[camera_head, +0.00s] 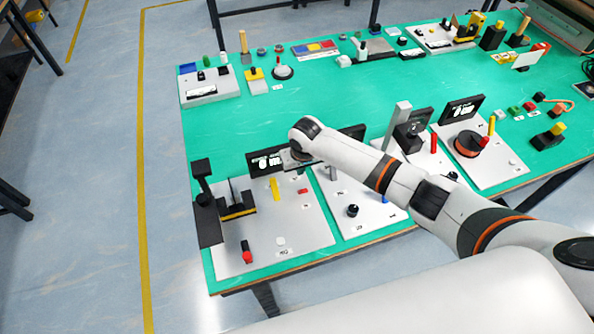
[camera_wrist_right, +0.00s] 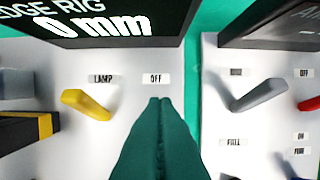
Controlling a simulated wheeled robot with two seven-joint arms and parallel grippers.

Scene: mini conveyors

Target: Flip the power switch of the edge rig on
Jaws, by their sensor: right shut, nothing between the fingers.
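The edge rig is a pale plate (camera_head: 300,228) at the near left of the green table. Its dark display (camera_head: 264,161) reads "EDGE RIG 0 mm" in the right wrist view (camera_wrist_right: 100,22). A small red switch (camera_head: 303,191) sits on the plate, right of a yellow lever (camera_head: 274,189). The lever also shows in the wrist view (camera_wrist_right: 86,104), near the LAMP label; an OFF label (camera_wrist_right: 156,79) is just beyond my fingertips. My right gripper (camera_wrist_right: 160,100) is shut and empty above the plate. Its fingers hide the area below OFF. My left gripper is not in view.
A neighbouring panel (camera_head: 352,228) stands close on the right, with a grey lever (camera_wrist_right: 257,96) and another display (camera_wrist_right: 270,25). A black upright fixture (camera_head: 205,205) is at the rig's left edge. The green table (camera_head: 225,128) is clear behind the rig.

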